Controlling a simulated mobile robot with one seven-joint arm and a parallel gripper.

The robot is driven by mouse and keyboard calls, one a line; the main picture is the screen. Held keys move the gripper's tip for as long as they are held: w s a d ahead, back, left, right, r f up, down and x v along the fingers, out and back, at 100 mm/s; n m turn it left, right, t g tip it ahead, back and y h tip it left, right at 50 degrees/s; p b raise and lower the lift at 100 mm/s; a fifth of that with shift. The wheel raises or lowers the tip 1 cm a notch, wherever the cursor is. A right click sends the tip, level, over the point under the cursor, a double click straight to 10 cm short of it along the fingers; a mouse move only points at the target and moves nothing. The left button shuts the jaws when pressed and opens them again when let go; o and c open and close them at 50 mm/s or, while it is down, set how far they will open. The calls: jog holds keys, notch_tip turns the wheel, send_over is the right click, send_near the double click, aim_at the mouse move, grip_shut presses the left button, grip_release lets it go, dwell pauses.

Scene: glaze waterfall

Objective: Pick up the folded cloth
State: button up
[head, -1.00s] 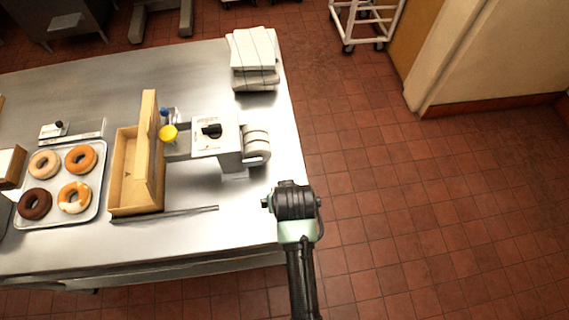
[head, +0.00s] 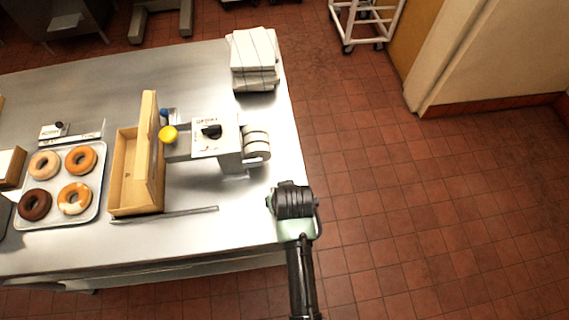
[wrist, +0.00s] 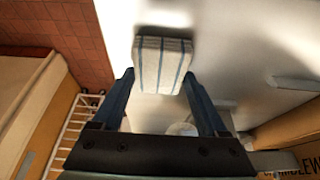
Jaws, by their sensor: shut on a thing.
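The folded cloth (wrist: 162,62), white with dark blue stripes, is between the two blue fingertips of my gripper (wrist: 158,80) in the wrist view. My gripper is shut on it, with a finger at each side. Whether the cloth touches a surface below is hard to tell. In the head view my arm's dark end is beside the table's right edge and hides the gripper and the held cloth. A stack of folded striped cloths (head: 253,62) lies at the table's far right corner in the head view.
The steel table (head: 240,215) bears a tape dispenser (head: 222,140), an open cardboard box (head: 135,175), a thin rod (head: 165,215) and a tray (head: 100,205) of doughnuts. Tiled floor (head: 410,220) at the right is clear. A white rack (head: 365,20) stands by the wall.

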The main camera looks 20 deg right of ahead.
notch_tip(320, 180, up, 10)
jog(key=b, duration=0.1)
dwell(0.4)
